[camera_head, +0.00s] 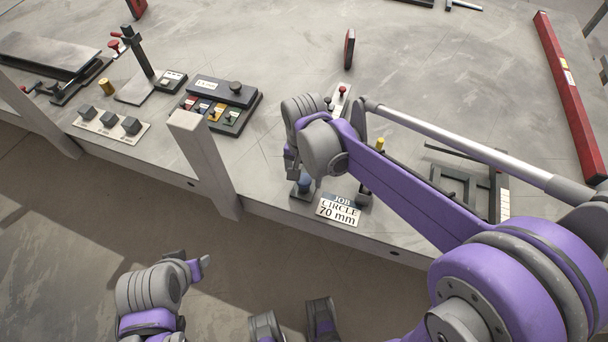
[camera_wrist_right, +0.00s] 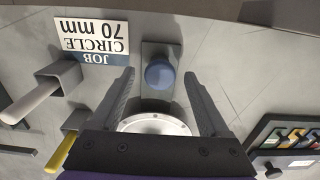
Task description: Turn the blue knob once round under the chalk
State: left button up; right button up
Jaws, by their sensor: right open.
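The blue knob (camera_head: 305,184) stands on a small grey plate near the table's front edge, left of the JOB CIRCLE 70 mm card (camera_head: 339,210). In the right wrist view the knob (camera_wrist_right: 160,74) appears between my right gripper's two spread fingers (camera_wrist_right: 158,80), with a gap on both sides. In the head view my right gripper (camera_head: 303,174) hangs over the knob and partly hides it. A pale round dial-like disc (camera_wrist_right: 155,125) shows partly below the knob in the wrist view. I cannot clearly make out the chalk. My left gripper (camera_head: 194,267) is off the table, low left.
A grey block with a pale handle (camera_wrist_right: 60,77) and a yellow rod (camera_wrist_right: 60,152) lie left in the wrist view. A tray of coloured switches (camera_head: 222,103) stands left of the knob. A red bar (camera_head: 570,95) lies far right. The table's back middle is mostly clear.

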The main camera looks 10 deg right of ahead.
jog(key=shift+f, duration=0.15)
grip_shut()
dwell(0.4)
jog(key=shift+n, duration=0.4)
jog(key=n, duration=0.4)
jog(key=shift+n, duration=0.4)
jog(key=n, duration=0.5)
jog(key=shift+n, duration=0.4)
grip_release()
